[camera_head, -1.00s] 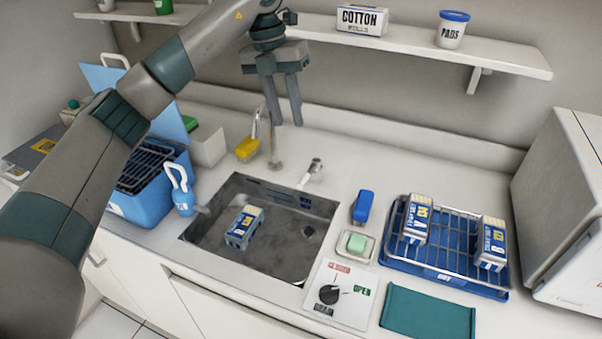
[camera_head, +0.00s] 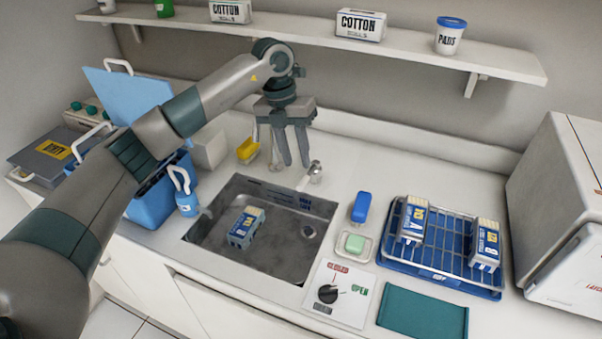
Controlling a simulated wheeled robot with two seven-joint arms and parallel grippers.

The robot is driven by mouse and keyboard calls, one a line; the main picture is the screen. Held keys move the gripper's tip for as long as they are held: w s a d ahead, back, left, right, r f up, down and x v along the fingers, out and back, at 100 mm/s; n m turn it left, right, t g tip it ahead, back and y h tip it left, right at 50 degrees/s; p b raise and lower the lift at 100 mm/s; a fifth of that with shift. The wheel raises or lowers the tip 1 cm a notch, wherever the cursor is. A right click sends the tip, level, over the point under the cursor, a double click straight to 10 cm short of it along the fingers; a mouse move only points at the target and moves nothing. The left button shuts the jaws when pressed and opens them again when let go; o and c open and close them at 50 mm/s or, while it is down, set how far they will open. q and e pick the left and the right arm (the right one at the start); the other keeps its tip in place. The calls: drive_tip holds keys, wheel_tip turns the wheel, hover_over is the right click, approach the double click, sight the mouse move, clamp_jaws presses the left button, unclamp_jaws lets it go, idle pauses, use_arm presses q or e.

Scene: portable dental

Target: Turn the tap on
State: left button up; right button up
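The sink (camera_head: 225,262) is a steel basin set in the white counter. A small metal fitting, apparently the tap's lever (camera_head: 314,172), stands behind its back right edge. A slim upright metal piece, apparently the tap's spout (camera_head: 274,163), rises just to its left and is partly hidden by my gripper. My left gripper (camera_head: 295,164) points down behind the sink, its fingers apart with nothing seen between them. Its tips appear between the upright piece and the lever; I cannot tell whether they touch either. My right gripper is not in view.
A blue-and-white box (camera_head: 246,228) lies in the sink. A blue item (camera_head: 361,207), soap dish (camera_head: 355,246), wire rack (camera_head: 440,250) and drain dial panel (camera_head: 336,294) are to the right. A shelf (camera_head: 400,50) runs above.

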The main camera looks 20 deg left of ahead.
sight(302, 182)
use_arm(q)
drive_tip(key=f+p, duration=0.1)
drive_tip(key=f, duration=0.2)
drive_tip(key=d+f, duration=0.1)
drive_tip(key=f, duration=0.3)
drive_tip(key=shift+d+p, duration=0.2)
drive_tip(key=shift+p, duration=0.2)
clamp_jaws()
